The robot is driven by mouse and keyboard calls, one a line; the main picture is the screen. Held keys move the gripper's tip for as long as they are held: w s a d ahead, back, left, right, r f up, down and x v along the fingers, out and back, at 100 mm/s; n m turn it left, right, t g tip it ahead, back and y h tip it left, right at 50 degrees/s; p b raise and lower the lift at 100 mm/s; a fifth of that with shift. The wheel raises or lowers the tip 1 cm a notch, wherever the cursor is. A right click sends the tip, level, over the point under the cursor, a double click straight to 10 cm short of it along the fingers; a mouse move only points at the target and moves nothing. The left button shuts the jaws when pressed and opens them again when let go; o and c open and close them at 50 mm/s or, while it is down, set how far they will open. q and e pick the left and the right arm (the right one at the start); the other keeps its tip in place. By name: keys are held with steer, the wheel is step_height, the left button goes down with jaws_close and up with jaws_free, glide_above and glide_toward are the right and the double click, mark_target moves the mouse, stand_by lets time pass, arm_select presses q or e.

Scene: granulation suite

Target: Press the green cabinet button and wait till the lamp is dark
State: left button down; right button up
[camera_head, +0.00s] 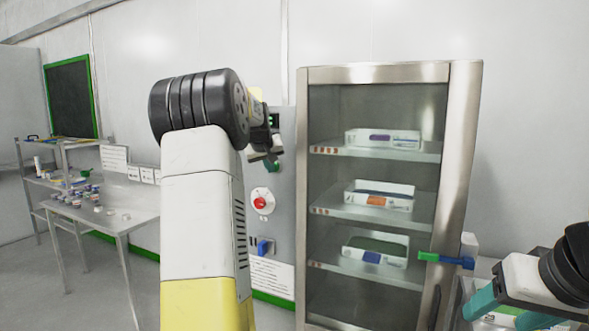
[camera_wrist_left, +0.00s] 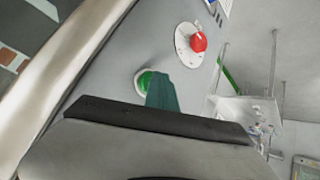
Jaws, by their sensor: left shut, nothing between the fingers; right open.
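The green button (camera_head: 273,166) is on the grey control panel (camera_head: 285,215) left of the glass-door cabinet (camera_head: 463,130). In the left wrist view the green button (camera_wrist_left: 143,80) has a pale ring. My left gripper (camera_head: 266,156) is shut and empty at the panel; its teal fingertips (camera_wrist_left: 160,84) overlap the button's edge in the wrist view. I cannot tell whether they touch or press it. A small green light (camera_head: 273,120) shows beside my wrist; I cannot tell if it is the lamp. My right gripper (camera_head: 506,312) is open at the lower right.
A red knob (camera_head: 261,201) sits below the green button, with a blue switch (camera_head: 263,247) lower down. The cabinet holds boxes on shelves and has a green-and-blue piece (camera_head: 445,260) at its door edge. A table (camera_head: 110,213) with small containers stands left.

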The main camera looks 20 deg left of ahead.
arm_select(q)
steer(key=shift+s, duration=0.85)
steer(key=s, duration=0.5)
steer(key=shift+a, duration=0.25)
stand_by(0.3)
steer(key=s+d+m+g+h, duration=0.1)
steer(key=s+d+m+h, duration=0.2)
steer(key=s+d, duration=1.25)
steer(key=s+d+f+m, duration=0.1)
steer(key=s+d+f, duration=0.2)
steer(key=s, duration=0.3)
steer(key=s+d+f+m+g+h, duration=0.1)
steer(key=s+d+f, duration=0.2)
steer(key=s+d, duration=0.2)
steer(key=s+d+f+m+g, duration=0.1)
steer(key=s+d+f+m, duration=0.1)
steer(key=s, duration=0.5)
steer(key=shift+d+f, duration=0.65)
steer(key=shift+d, duration=0.4)
